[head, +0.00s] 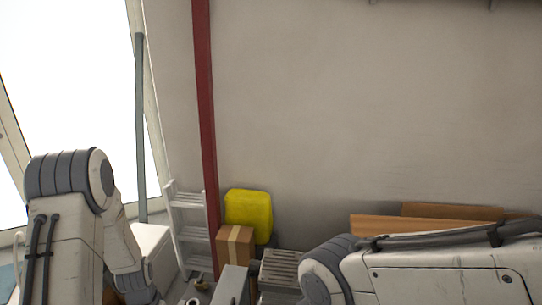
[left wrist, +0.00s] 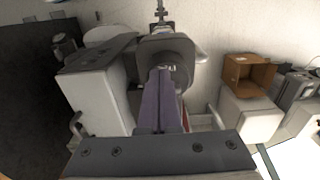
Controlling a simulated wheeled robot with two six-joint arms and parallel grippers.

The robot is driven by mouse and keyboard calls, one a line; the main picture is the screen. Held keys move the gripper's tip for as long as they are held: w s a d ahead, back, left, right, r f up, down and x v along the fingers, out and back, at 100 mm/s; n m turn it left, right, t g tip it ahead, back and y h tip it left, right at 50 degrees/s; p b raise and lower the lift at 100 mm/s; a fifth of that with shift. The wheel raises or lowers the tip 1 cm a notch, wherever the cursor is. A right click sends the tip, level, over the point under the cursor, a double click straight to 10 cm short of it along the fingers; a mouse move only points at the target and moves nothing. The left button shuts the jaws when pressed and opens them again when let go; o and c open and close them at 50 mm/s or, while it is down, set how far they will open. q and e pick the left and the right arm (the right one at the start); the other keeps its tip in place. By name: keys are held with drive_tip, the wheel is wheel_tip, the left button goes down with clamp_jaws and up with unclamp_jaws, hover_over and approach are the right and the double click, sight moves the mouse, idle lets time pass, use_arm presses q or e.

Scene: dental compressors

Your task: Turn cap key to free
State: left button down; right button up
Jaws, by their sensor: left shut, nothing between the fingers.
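My left gripper (left wrist: 160,75) shows in the left wrist view with its two long purple-grey fingers shut together and nothing between them. The fingertips overlap the front of a dark grey, rounded housing (left wrist: 180,46), which has a pale marking on its face. I cannot tell whether the fingers touch it. No cap key can be made out clearly; the fingers may hide it. In the head view both of my arms show, but neither gripper does.
In the left wrist view, a white cabinet with a dark top (left wrist: 95,92) stands left of the fingers. An open brown box (left wrist: 248,72) sits on a white unit at right. In the head view, a yellow container (head: 248,214), cardboard box (head: 235,248) and white ladder (head: 190,232) stand by the wall.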

use_arm(q)
wheel_tip(320, 180, up, 6)
drive_tip(key=p, duration=0.5)
drive_tip(key=f+n+p, duration=0.1)
drive_tip(key=f+n, duration=0.1)
drive_tip(key=n, duration=0.2)
drive_tip(key=f+n+p, duration=0.1)
drive_tip(key=f+n, duration=0.1)
drive_tip(key=n, duration=0.2)
drive_tip(key=f+n+p, duration=0.2)
drive_tip(key=n, duration=0.2)
drive_tip(key=shift+s+d, duration=0.1)
drive_tip(key=shift+d, duration=0.25)
idle(0.3)
